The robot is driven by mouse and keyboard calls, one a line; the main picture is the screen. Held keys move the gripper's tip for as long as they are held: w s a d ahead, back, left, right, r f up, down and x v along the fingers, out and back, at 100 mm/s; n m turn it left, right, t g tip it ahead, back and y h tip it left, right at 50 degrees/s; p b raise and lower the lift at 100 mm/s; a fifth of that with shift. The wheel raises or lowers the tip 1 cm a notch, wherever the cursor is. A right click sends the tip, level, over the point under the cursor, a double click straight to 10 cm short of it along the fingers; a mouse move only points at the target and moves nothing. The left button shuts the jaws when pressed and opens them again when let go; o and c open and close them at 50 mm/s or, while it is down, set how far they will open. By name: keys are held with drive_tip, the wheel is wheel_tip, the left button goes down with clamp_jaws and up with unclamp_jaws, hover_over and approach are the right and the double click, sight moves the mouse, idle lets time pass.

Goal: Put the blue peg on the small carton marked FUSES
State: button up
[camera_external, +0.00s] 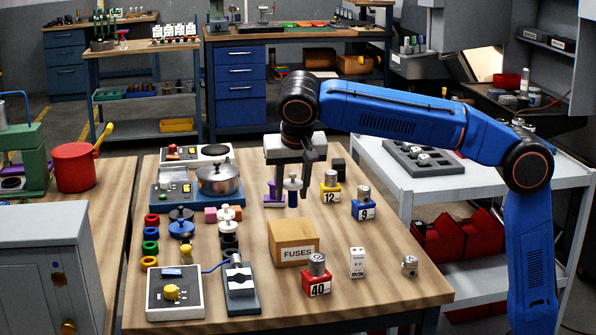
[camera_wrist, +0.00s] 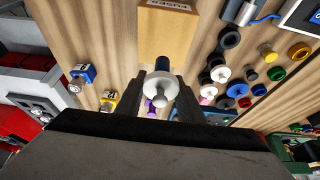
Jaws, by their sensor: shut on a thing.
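The blue peg (camera_external: 292,198) has a dark blue body and a white round flange with a knob on top. My gripper (camera_external: 293,182) is shut on it and holds it upright above the table, behind the carton. In the wrist view the blue peg (camera_wrist: 162,63) shows between the fingers of my gripper (camera_wrist: 161,88), with its white flange facing the camera. The small FUSES carton (camera_external: 293,243) stands closed on the table with a clear top. It also shows in the wrist view (camera_wrist: 167,35), just beyond the peg.
A purple piece (camera_external: 272,194) stands just left of the peg. Yellow block 12 (camera_external: 330,192) and blue block 9 (camera_external: 363,210) stand to the right. Red block 40 (camera_external: 317,283) is close in front of the carton. Spools and a hotplate with a pot (camera_external: 217,180) are left.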

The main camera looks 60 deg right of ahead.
sight(294, 185)
drive_tip(key=shift+f, duration=2.7)
drive_tip(key=shift+f, duration=0.1)
drive_tip(key=o, duration=1.2)
drive_tip(key=v, duration=1.2)
